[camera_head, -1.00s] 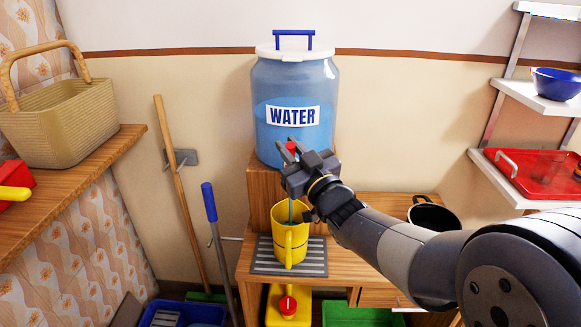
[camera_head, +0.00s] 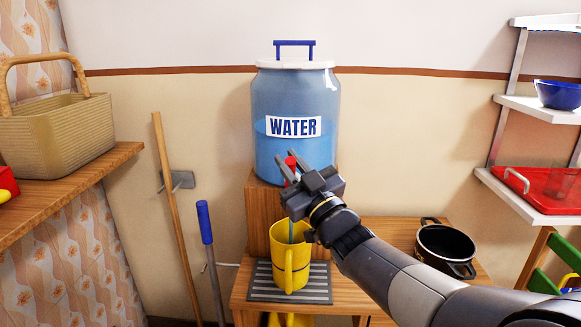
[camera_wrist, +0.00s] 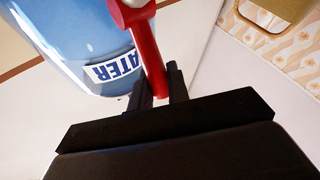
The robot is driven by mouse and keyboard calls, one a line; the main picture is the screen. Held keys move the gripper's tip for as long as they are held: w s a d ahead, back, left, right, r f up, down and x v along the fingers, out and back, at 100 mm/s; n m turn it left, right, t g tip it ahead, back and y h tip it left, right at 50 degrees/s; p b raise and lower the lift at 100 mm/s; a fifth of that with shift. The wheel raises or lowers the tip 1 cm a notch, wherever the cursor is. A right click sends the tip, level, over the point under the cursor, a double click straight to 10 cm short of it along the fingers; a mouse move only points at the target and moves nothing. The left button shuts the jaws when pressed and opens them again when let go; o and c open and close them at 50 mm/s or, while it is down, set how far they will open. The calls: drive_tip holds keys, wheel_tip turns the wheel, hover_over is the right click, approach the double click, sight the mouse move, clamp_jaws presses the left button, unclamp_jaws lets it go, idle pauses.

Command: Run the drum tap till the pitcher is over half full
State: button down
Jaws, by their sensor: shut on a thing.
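The clear drum (camera_head: 295,100) with a WATER label and blue water inside stands on a wooden block at the back. My gripper (camera_head: 292,168) is shut on the red tap lever (camera_head: 290,162) at the drum's lower front. In the wrist view, the red lever (camera_wrist: 147,50) passes between the fingers (camera_wrist: 157,88). The yellow pitcher (camera_head: 277,245) stands upright on a grey striped mat (camera_head: 262,288) under the tap. A blue stream of water (camera_head: 291,233) shows at its mouth. The water level inside the pitcher is hidden by its wall. My gripper hides the tap's spout.
A black pot (camera_head: 445,245) sits on the bench at right. A shelf at right holds a red tray (camera_head: 550,182) and a blue bowl (camera_head: 558,94). A wicker basket (camera_head: 55,135) is on the left shelf. Two upright poles stand left of the bench.

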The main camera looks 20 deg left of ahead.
drive_tip(key=c, duration=1.4)
unclamp_jaws()
drive_tip(key=v, duration=1.1)
drive_tip(key=shift+b, duration=0.4)
drive_tip(key=shift+r, duration=0.1)
drive_tip(key=shift+c, duration=0.5)
